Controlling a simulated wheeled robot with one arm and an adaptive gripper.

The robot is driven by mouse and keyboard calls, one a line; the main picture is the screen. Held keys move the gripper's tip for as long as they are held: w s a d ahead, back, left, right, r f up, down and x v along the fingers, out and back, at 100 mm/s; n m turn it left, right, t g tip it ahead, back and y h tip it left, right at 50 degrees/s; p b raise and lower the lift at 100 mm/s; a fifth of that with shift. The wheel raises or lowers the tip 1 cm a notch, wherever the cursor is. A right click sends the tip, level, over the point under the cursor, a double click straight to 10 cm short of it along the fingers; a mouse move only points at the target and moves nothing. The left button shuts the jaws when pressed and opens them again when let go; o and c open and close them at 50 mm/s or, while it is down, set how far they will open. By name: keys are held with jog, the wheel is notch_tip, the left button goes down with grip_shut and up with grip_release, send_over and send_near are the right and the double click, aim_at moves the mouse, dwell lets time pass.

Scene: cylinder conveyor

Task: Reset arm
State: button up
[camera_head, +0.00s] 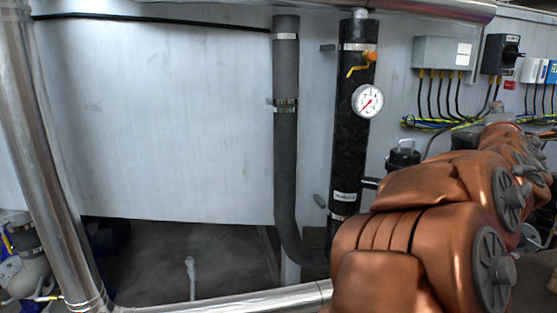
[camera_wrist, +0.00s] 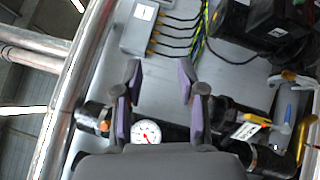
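My gripper (camera_wrist: 160,82) shows in the wrist view with its two purple-padded fingers spread apart. Nothing is held between them; a grey wall panel lies in the background behind the gap. My copper-coloured arm (camera_head: 425,235) fills the lower right of the head view and stretches away to the right. The gripper itself cannot be made out in the head view. The wrist view is turned sideways, with a round white pressure gauge (camera_wrist: 147,132) partly visible just above the gripper's dark body.
A black vertical pipe (camera_head: 350,135) carries the gauge and an orange-handled valve (camera_head: 361,64). A grey pipe (camera_head: 286,150) stands left of it. A grey box (camera_head: 443,53) with hanging cables is on the wall at right. A shiny metal pipe (camera_head: 45,170) runs down the left.

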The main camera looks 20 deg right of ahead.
jog(key=s+a+f+m+g+y+p, duration=0.3)
jog(key=a+f+m+p, duration=0.15)
jog(key=a, duration=0.35)
jog(key=s+a+f+m+g+y+p, duration=0.2)
jog(key=a+f+m+y+p, duration=0.15)
jog(key=a+p, duration=0.4)
jog(key=s+a+f+m+g+y+p, duration=0.3)
jog(key=a+f+y+p, duration=0.15)
jog(key=a, duration=0.55)
jog(key=s+a+f+g+y+p, duration=0.2)
jog(key=s+a+g+p, duration=0.4)
jog(key=s+a, duration=1)
jog(key=shift+s+a+g+y+p, duration=0.2)
jog(key=shift+a+g+y+p, duration=0.1)
jog(key=shift+a+y, duration=0.55)
jog(key=shift+c, duration=0.4)
